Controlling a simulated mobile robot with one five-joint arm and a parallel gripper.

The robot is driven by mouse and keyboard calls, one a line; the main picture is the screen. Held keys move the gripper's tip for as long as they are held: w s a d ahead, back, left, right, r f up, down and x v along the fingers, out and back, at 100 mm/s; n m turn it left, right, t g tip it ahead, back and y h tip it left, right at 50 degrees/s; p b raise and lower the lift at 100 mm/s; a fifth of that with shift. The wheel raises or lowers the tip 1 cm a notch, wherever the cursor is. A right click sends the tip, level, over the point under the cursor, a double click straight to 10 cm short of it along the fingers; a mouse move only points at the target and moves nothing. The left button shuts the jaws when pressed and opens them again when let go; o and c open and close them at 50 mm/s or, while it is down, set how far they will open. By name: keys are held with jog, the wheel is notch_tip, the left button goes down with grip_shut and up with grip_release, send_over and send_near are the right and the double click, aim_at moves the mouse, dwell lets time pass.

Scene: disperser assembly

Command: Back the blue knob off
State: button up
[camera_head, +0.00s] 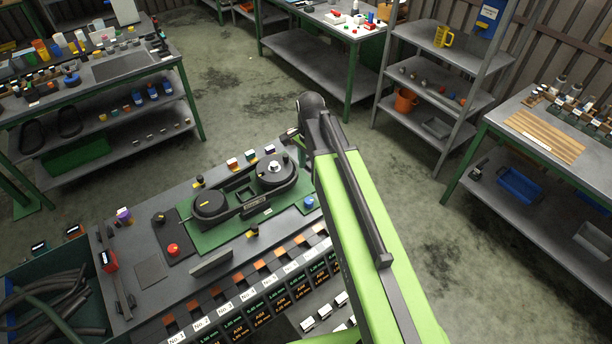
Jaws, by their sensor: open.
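A blue knob (309,202) sits at the right end of the green base plate (232,232) on the near workbench. It looks small and seems seated on the plate; its threads cannot be seen. My green arm reaches up from the bottom right, passing just right of the knob. The end of my arm bends over at the top, and my gripper (290,136) shows only in part as a dark shape at its left side. It is open, beyond and above the knob and apart from it. The fingertips are mostly hidden by the arm.
Two round black housings (209,203) stand on the plate. A red button (173,249) and a black-yellow knob (252,232) are nearby. A row of numbered bins (225,308) lines the bench front. Shelving (437,68) and other benches stand around clear floor (250,80).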

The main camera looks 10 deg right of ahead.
aim_at(309, 201)
notch_tip(309, 201, down, 18)
jog(key=b, duration=1.8)
jog(key=shift+r, duration=0.35)
jog(key=shift+c, duration=0.3)
grip_shut()
jog(key=shift+a, duration=0.25)
jog(key=shift+d, duration=0.15)
